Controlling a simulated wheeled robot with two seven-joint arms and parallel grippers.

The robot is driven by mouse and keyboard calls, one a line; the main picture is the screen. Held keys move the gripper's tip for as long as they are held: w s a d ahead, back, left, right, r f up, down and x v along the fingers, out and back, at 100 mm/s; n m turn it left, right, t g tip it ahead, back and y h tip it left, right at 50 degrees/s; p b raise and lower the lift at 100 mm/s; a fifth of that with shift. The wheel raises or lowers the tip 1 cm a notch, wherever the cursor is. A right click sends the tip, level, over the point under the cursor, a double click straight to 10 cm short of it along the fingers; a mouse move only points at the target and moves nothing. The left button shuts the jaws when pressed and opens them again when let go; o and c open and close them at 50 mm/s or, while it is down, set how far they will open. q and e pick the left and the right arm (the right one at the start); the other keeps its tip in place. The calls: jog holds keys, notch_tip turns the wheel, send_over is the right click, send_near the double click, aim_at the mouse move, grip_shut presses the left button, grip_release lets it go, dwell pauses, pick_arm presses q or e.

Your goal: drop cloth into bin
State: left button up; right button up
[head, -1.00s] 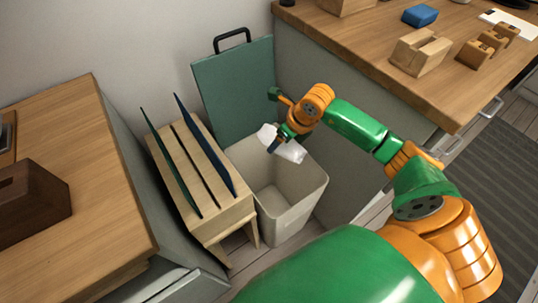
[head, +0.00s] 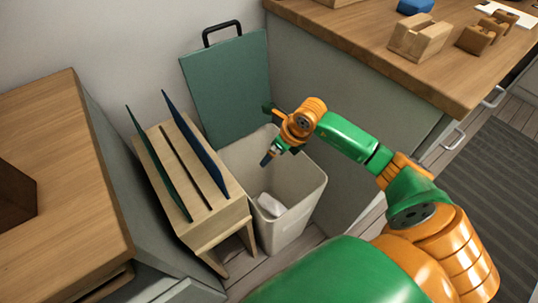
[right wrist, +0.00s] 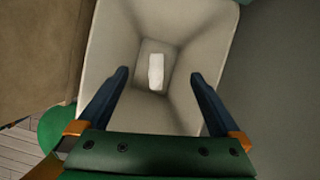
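The white cloth (head: 270,204) is inside the light grey bin (head: 313,188), below its rim. In the right wrist view the cloth (right wrist: 156,71) shows small, deep between the bin walls (right wrist: 195,50). My right gripper (head: 266,160) is over the bin's opening, pointing down. In the right wrist view my right gripper (right wrist: 160,85) has its two dark fingers wide apart with nothing between them, and the cloth lies well beyond the fingertips. My left gripper is not in view.
A wooden rack (head: 222,216) with a green and a blue panel stands left of the bin. A green board with a black handle (head: 225,85) leans on the wall behind. Wooden counters stand at left (head: 60,170) and right (head: 370,50), the right one holding wooden blocks.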

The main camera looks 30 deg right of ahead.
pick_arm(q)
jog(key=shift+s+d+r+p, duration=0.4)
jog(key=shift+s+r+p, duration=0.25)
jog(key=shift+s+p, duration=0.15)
pick_arm(e)
jog(key=v, duration=0.7)
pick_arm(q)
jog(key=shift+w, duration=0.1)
pick_arm(e)
jog(key=shift+s, duration=0.1)
